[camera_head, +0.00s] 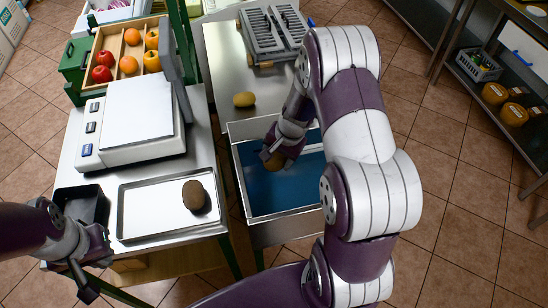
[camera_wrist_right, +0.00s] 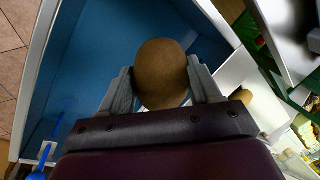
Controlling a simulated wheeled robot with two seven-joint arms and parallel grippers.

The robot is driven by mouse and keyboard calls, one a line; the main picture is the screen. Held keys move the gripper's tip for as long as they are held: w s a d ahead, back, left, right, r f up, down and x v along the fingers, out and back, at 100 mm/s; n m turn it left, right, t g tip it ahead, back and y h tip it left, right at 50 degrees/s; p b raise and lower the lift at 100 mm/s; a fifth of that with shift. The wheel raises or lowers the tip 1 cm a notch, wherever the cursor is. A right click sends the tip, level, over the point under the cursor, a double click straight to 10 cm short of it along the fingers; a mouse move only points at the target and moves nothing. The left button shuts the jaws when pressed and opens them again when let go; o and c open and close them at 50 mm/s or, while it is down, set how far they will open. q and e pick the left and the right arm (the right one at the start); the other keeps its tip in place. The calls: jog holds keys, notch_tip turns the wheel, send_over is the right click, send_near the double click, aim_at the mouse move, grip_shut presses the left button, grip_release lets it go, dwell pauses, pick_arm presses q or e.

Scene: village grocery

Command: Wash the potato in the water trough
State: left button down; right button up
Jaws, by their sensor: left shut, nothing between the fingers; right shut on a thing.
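A brown potato (camera_head: 274,162) is between the fingers of my right gripper (camera_head: 272,156). My right gripper is shut on it, inside the opening of the water trough (camera_head: 258,127), over the blue area. Whether the potato touches water I cannot tell. In the right wrist view the potato (camera_wrist_right: 162,75) sits between both fingers, with the trough's blue interior behind it. My left gripper (camera_head: 86,276) is shut and empty at the lower left, beside the counter's front edge. A dark brown potato (camera_head: 196,196) lies on the metal tray (camera_head: 150,213). A lighter potato (camera_head: 244,99) lies behind the trough.
A white scale (camera_head: 132,118) stands behind the tray. A dark bin (camera_head: 80,202) is left of the tray. A wooden crate (camera_head: 106,42) holds apples and oranges. A grey slotted rack (camera_head: 270,38) stands on the steel table behind the trough. Shelves are at right; the floor between is clear.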

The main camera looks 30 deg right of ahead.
jog(key=s+d+b+x, duration=0.1)
jog(key=b+x, duration=0.5)
jog(key=x, duration=0.1)
jog(key=s+d+f+b+x, duration=0.1)
jog(key=s+b+x, duration=0.1)
jog(key=b+x, duration=0.5)
jog(key=s+d+b+x, duration=0.1)
jog(key=b+x, duration=0.6)
jog(key=x, duration=0.1)
jog(key=shift+s+f, duration=0.1)
jog(key=shift+f, duration=0.3)
jog(key=shift+r, duration=0.1)
jog(key=d, duration=0.2)
jog(key=s+d, duration=0.1)
jog(key=d, duration=0.1)
jog(key=d+b, duration=0.1)
jog(key=d, duration=0.1)
jog(key=shift+s+d, duration=0.35)
jog(key=a, duration=0.2)
jog(key=w+a, duration=0.1)
jog(key=a, duration=0.4)
jog(key=shift+w+p, duration=0.3)
jog(key=shift+w, duration=0.05)
